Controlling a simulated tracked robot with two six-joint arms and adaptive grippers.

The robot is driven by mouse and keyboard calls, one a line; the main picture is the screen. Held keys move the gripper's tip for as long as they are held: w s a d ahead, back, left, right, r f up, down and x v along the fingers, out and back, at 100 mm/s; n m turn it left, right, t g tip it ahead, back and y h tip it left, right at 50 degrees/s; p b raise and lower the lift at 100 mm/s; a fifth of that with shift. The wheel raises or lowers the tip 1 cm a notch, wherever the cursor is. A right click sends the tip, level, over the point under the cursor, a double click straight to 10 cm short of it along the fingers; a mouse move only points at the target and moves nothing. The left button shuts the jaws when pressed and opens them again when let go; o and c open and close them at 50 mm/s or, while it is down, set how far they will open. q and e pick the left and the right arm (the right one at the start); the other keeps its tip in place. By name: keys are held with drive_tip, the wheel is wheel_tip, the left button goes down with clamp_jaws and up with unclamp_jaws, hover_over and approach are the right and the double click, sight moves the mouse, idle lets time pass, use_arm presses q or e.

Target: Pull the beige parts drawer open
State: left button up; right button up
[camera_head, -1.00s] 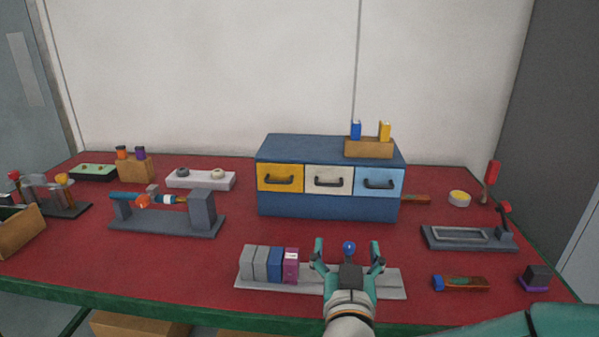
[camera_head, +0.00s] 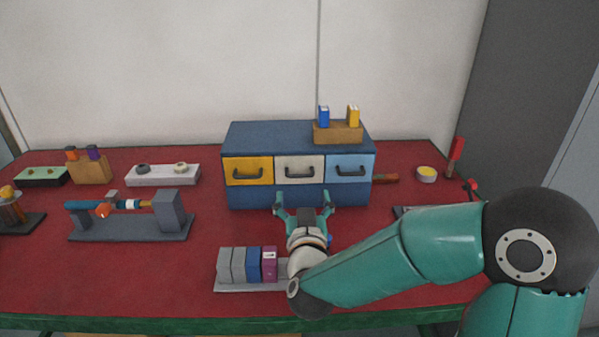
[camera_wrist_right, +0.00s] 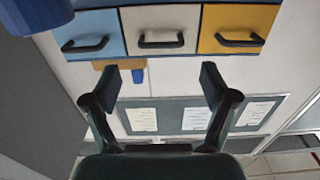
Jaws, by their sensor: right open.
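The beige parts drawer (camera_head: 299,162) is the middle of three drawers in the blue cabinet (camera_head: 262,135) and is shut. Its dark handle (camera_head: 300,171) faces me. My right gripper (camera_head: 304,202) is open and empty in front of the cabinet, just below the beige drawer in the head view. In the right wrist view, which is upside down, the beige drawer (camera_wrist_right: 159,20) and its handle (camera_wrist_right: 161,40) lie beyond the spread fingers (camera_wrist_right: 161,82), apart from them. My left gripper is not in view.
A yellow drawer (camera_head: 248,162) and a light-blue drawer (camera_head: 349,162) flank the beige one. A wooden holder (camera_head: 338,133) with two small items stands on the cabinet. Several blocks (camera_head: 246,264) stand on a grey base near my right arm.

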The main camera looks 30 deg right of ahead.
sight(301, 176)
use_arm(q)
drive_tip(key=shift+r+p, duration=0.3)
use_arm(e)
drive_tip(key=x, duration=0.8)
drive_tip(key=shift+w+d, duration=0.2)
